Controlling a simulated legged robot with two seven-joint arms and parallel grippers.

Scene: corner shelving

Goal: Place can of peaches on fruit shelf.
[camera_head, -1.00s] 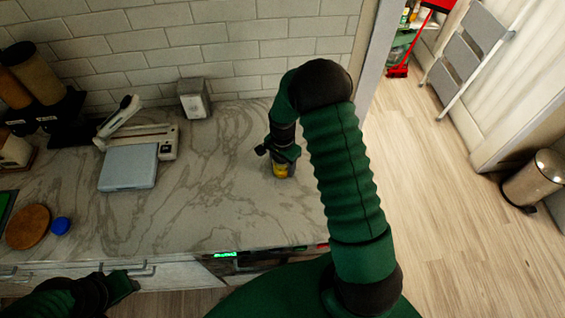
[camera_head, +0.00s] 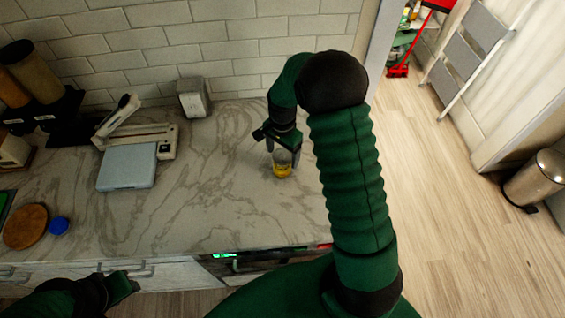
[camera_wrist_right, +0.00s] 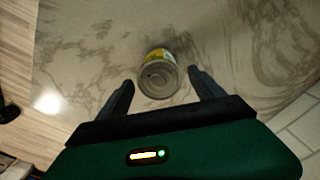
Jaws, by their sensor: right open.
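The can of peaches (camera_head: 282,168), with a yellow label and a grey metal lid, stands upright on the marble counter. My right gripper (camera_head: 279,150) is open above the can in the head view. In the right wrist view the can (camera_wrist_right: 157,76) shows between and just beyond the two spread fingertips of the right gripper (camera_wrist_right: 160,82); I cannot tell if either finger touches it. My left gripper (camera_head: 128,285) is low at the left, in front of the counter edge, and its jaws are not clear. No fruit shelf is clearly in view on the counter.
The marble counter (camera_head: 215,215) is clear around the can. A scale-like device (camera_head: 127,167), a small grey box (camera_head: 193,97), a round wooden board (camera_head: 27,227) and a blue lid (camera_head: 59,226) sit to the left. A bin (camera_head: 537,178) stands on the floor at right.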

